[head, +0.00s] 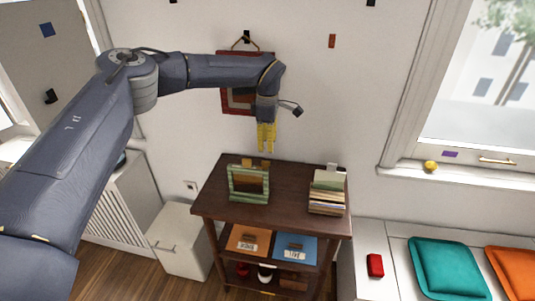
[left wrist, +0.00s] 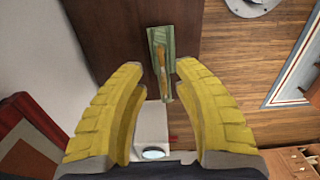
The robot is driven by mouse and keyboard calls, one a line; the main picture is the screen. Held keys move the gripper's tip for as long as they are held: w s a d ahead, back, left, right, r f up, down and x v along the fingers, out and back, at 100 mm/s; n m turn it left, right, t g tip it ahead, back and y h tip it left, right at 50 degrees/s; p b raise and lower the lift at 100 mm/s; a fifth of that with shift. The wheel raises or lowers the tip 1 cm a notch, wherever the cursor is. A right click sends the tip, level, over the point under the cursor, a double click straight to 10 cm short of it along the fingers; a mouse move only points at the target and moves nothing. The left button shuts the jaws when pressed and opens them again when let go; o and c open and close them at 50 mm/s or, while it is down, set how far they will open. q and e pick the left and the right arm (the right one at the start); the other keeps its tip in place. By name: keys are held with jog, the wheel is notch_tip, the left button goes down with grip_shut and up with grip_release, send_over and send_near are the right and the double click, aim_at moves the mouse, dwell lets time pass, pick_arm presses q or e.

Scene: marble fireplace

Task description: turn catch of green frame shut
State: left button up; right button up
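The green frame (head: 248,197) stands upright on the dark wooden cabinet top (head: 295,181), left of the middle. Small orange-brown tabs (head: 247,162) show at its top edge; I cannot tell the catch or its position for sure. In the left wrist view the green frame (left wrist: 153,45) is seen from above, narrow, with a brown strip on it. My left gripper (head: 266,150) has yellow fingers pointing down, above and slightly behind the frame, apart from it. In the left wrist view its fingers (left wrist: 152,85) are spread with nothing between them. My right gripper is out of view.
A box of cards or files (head: 328,192) stands right of the frame on the cabinet. A red-framed picture (head: 228,100) hangs on the wall behind my arm. Lower shelves hold an orange and a blue tray (head: 296,247). Cabinet top between frame and box is clear.

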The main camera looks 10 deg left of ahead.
pick_arm(q)
jog(key=shift+r, duration=1.85)
